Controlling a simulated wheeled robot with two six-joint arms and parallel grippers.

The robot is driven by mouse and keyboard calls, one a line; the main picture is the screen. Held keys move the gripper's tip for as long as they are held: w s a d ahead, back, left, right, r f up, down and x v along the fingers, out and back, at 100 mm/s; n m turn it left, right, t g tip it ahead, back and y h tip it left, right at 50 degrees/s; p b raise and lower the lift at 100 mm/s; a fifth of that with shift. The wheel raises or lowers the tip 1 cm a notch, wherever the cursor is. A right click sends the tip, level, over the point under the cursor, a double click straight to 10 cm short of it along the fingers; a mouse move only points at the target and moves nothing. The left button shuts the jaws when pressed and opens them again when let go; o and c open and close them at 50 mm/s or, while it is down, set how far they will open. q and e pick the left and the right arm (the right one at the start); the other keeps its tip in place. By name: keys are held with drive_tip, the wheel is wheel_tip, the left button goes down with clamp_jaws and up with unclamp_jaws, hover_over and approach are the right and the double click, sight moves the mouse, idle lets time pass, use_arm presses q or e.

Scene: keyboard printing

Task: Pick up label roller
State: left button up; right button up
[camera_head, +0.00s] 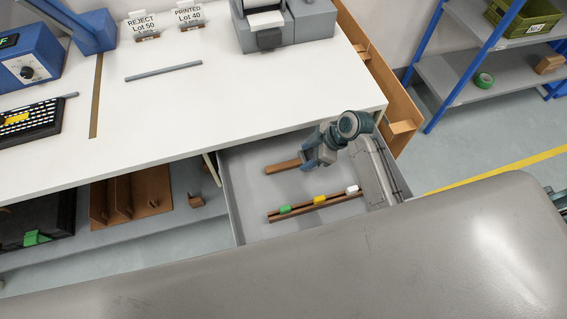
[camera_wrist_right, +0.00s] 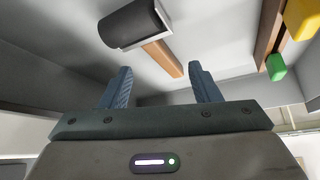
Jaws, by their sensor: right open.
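The label roller has a wooden handle (camera_head: 282,167) and lies in the open grey drawer (camera_head: 232,194). In the right wrist view its black roller head (camera_wrist_right: 130,25) is at the upper left, and the wooden handle (camera_wrist_right: 163,58) points toward the gap between my fingers. My right gripper (camera_head: 311,161) is inside the drawer area, at the right end of the handle, and hides the roller head in the head view. Its two blue fingers (camera_wrist_right: 160,78) are apart with nothing held between them. My left gripper is not in view.
A brown rack (camera_head: 336,201) with green, yellow and white pieces lies in the drawer near the roller. The drawer walls surround my right gripper. The white worktop (camera_head: 240,110) is above, holding a grey printer (camera_head: 285,25). A shelf unit (camera_head: 480,68) stands at right.

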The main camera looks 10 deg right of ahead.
sight(291, 163)
drive_tip(key=shift+w+a+f, duration=0.1)
drive_tip(key=shift+a+f, duration=0.1)
drive_tip(key=shift+f, duration=0.15)
drive_tip(key=p+x, duration=0.1)
drive_tip(key=x, duration=0.1)
drive_tip(key=p+x, duration=0.1)
drive_tip(key=x, duration=0.1)
drive_tip(key=shift+w+a+f, duration=0.1)
drive_tip(key=shift+w+a, duration=0.1)
drive_tip(key=shift+a, duration=0.3)
drive_tip(key=shift+a+f, duration=0.15)
drive_tip(key=shift+f, duration=0.25)
clamp_jaws()
